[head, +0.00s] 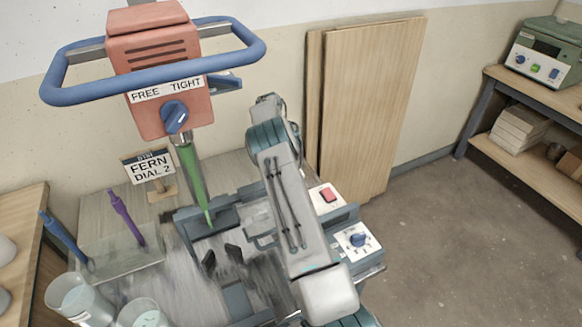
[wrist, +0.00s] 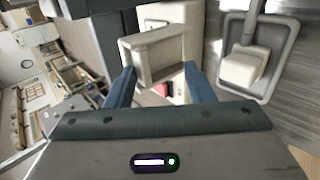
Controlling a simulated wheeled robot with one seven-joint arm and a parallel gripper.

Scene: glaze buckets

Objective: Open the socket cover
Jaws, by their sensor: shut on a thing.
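My gripper (wrist: 160,72) shows in the wrist view with its two blue fingers on either side of a pale grey, frame-like piece (wrist: 153,48). It is shut on this piece, which looks like the socket cover. How far the cover stands open cannot be told. In the head view, my arm reaches over the right side of the machine and hides the cover. The white panel with a red switch (head: 328,195) is beside my arm, and the red switch also shows just beyond the fingers in the wrist view (wrist: 161,89).
A panel with a blue dial (head: 357,240) is right of my arm. An orange mixer head (head: 158,70) with a blue guard rail stands at the left. Glass buckets (head: 80,300) are at bottom left. Wooden boards (head: 370,100) lean on the wall. Floor at right is clear.

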